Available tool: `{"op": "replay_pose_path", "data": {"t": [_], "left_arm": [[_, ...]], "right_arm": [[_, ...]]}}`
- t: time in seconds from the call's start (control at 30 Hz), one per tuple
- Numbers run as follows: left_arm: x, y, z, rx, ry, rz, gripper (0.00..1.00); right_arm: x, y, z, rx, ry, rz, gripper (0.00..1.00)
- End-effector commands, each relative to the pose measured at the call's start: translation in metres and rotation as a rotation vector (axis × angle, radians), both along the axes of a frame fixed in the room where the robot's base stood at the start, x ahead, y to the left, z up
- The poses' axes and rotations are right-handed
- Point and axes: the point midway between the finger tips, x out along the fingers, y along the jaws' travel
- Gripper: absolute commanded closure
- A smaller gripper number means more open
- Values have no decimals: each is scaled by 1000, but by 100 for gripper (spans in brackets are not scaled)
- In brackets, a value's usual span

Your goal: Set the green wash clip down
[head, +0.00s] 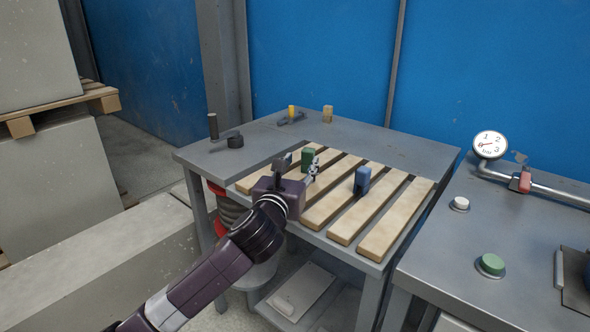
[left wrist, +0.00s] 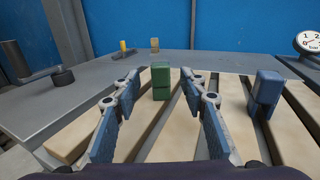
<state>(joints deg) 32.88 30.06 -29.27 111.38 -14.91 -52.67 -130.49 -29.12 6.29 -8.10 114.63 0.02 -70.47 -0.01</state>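The green wash clip (head: 308,158) stands upright on the wooden slats of the table. In the left wrist view the green clip (left wrist: 161,82) shows between and just beyond my fingertips, with a gap on both sides. My left gripper (head: 299,168) is open, low over the slats; its spread fingers also show in the left wrist view (left wrist: 161,88). A blue clip (head: 362,180) stands on a slat to the right, apart from the gripper; it also shows in the left wrist view (left wrist: 265,92). My right gripper is not in view.
The slatted table (head: 400,150) has a bare grey top at the back, with a yellow-handled item (head: 291,113), a wooden block (head: 328,114) and a black-handled clamp (head: 235,141). A bench (head: 460,250) with a gauge (head: 490,145) and a green button (head: 490,265) stands at right.

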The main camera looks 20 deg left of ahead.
Motion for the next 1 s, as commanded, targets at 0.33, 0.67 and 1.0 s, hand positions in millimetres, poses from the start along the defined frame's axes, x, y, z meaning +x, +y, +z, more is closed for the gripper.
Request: {"op": "replay_pose_path", "data": {"t": [0.33, 0.67, 1.0], "left_arm": [[-41, -2, 0, 1, 1, -1, 61], [-43, -2, 0, 0, 0, -1, 61], [-43, -2, 0, 0, 0, -1, 61]], "right_arm": [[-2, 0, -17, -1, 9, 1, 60], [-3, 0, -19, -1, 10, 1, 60], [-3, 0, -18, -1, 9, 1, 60]]}}
